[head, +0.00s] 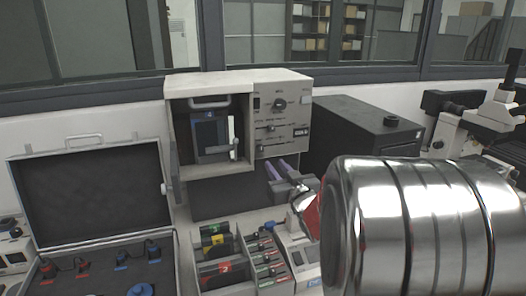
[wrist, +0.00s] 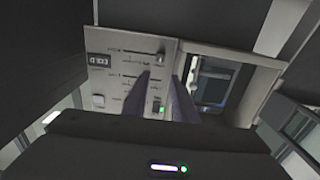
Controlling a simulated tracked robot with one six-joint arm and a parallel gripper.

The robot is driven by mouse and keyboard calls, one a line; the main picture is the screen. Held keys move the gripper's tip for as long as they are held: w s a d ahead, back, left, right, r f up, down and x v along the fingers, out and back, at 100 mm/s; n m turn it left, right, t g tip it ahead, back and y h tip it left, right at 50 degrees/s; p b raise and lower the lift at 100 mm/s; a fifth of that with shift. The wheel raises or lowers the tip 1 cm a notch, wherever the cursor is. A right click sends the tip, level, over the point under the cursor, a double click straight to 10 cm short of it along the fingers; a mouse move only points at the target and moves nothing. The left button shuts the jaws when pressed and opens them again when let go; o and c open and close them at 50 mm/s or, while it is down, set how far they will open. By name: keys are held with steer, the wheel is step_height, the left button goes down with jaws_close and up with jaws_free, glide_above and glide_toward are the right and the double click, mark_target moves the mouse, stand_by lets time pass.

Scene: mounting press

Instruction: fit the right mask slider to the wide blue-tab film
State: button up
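The press (head: 180,84) stands at the back, with an open chamber on its left and a control panel (head: 296,112) on its right. A film with a blue tab (head: 211,126) marked 4 sits upright in the chamber; a pale upright bar covers part of its right side. Slider slots with small handles (head: 271,128) are on the panel; I cannot tell which is the right mask slider. My gripper (head: 281,170) is below the panel, its two fingers apart and empty. In the wrist view, the panel (wrist: 120,88) is behind the fingers, and the gripper (wrist: 167,82) points towards it.
Racks of colour-tabbed films (head: 216,238) stand in front of the press. An open case (head: 85,190) with coloured plugs is at left. A dark box (head: 365,128) and a microscope (head: 500,115) are at right. My metal arm hides the right foreground.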

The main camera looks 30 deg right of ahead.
mark_target(261, 148)
steer(key=x, duration=1.3)
steer(key=shift+c, duration=0.5)
jaws_close()
